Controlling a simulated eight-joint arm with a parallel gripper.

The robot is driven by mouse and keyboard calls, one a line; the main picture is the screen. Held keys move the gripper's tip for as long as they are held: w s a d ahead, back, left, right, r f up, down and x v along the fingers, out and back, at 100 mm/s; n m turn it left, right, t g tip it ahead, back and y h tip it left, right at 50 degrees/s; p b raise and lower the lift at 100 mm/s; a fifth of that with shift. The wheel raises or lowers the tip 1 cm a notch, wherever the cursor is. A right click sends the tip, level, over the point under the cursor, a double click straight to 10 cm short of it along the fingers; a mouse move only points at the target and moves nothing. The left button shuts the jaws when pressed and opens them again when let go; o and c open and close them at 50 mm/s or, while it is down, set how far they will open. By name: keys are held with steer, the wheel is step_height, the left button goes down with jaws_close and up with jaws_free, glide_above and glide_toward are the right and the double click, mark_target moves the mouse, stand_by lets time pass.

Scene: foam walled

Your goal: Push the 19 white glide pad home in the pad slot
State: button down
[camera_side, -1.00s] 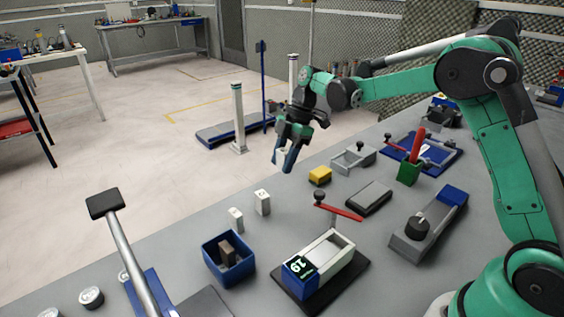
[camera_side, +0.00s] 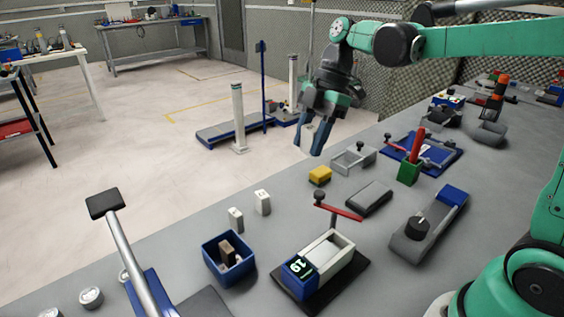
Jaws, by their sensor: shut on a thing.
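My gripper (camera_side: 310,145) is raised over the far edge of the bench, fingers pointing down. It is shut on a small white piece (camera_side: 307,137), which looks like the glide pad; the fingers partly cover it and its number cannot be read. The pad slot fixture (camera_side: 340,262) is a pale frame on a dark base, with a dark blue block marked 19 (camera_side: 298,266) at its front left end. The gripper is well above and behind this fixture, apart from it.
Two white blocks (camera_side: 262,202) stand left of the fixture. A blue bin (camera_side: 232,270) holds a brown block. A red lever (camera_side: 338,207) rises behind the fixture. A yellow block (camera_side: 320,174), grey fixture (camera_side: 354,160) and dark pad (camera_side: 369,197) lie farther back.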

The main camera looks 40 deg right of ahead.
steer(key=s+a+f, duration=0.2)
steer(key=s+f, duration=0.3)
steer(key=s, duration=0.4)
steer(key=shift+s+n, duration=0.3)
steer(key=shift+s, duration=0.05)
steer(key=shift+f, duration=0.1)
steer(key=shift+f, duration=2.85)
steer(key=shift+f, duration=0.75)
steer(key=shift+c, duration=1.8)
jaws_free()
steer(key=shift+f, duration=0.1)
steer(key=shift+v, duration=2.85)
